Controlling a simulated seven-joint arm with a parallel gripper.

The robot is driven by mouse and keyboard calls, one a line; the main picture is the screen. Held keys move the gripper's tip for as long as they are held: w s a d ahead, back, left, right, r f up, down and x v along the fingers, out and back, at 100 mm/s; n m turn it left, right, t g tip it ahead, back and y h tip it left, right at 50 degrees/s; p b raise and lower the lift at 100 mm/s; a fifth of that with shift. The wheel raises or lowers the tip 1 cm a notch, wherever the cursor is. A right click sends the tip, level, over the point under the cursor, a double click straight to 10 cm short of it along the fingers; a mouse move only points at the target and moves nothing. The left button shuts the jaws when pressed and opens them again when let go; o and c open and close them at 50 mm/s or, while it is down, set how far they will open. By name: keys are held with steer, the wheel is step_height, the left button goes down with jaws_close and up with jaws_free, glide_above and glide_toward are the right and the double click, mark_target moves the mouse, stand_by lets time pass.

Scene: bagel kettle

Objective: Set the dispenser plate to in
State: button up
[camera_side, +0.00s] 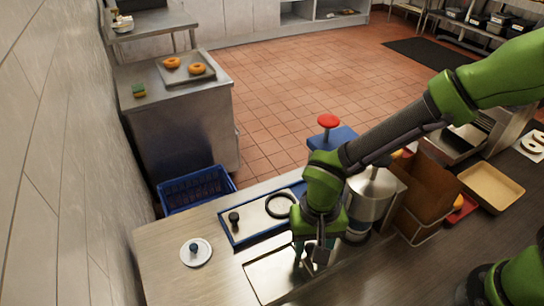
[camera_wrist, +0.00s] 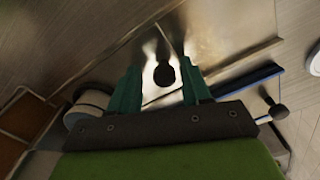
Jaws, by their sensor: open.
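A steel plate with a black knob (camera_side: 234,217) lies in a blue-edged frame (camera_side: 233,240) on the counter; I take this to be the dispenser plate. A dark ring (camera_side: 268,207) lies at its right part. My gripper (camera_side: 311,262) points down over a shiny steel panel (camera_side: 262,276) in front of the frame. In the wrist view its teal fingers (camera_wrist: 160,78) are apart, with nothing held between them. A dark round shape (camera_wrist: 163,74) shows between them, a knob or a reflection. The blue edge (camera_wrist: 245,80) and a black knob (camera_wrist: 272,109) are to the right, clear of the fingers.
A steel canister (camera_side: 370,195) stands right of my gripper, partly hidden by my arm. A red-knobbed blue part (camera_side: 328,121) rises behind. A white disc with a dark knob (camera_side: 203,257) lies at the left. A brown board (camera_side: 425,190) and a tan tray (camera_side: 490,187) are at the right.

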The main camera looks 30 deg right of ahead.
step_height(320, 180, up, 17)
steer(key=shift+f, duration=0.15)
stand_by(0.4)
steer(key=w+d+r+n+t+y, duration=0.1)
steer(key=w+d+r+t, duration=0.1)
steer(key=d+r, duration=0.25)
steer(key=w+d+r+t+y, duration=0.1)
steer(key=w+d+r, duration=0.2)
steer(key=d, duration=0.2)
steer(key=s+d+f+t, duration=0.2)
steer(key=s+d+t, duration=0.2)
steer(key=s+d, duration=0.6)
steer(key=shift+d, duration=1.15)
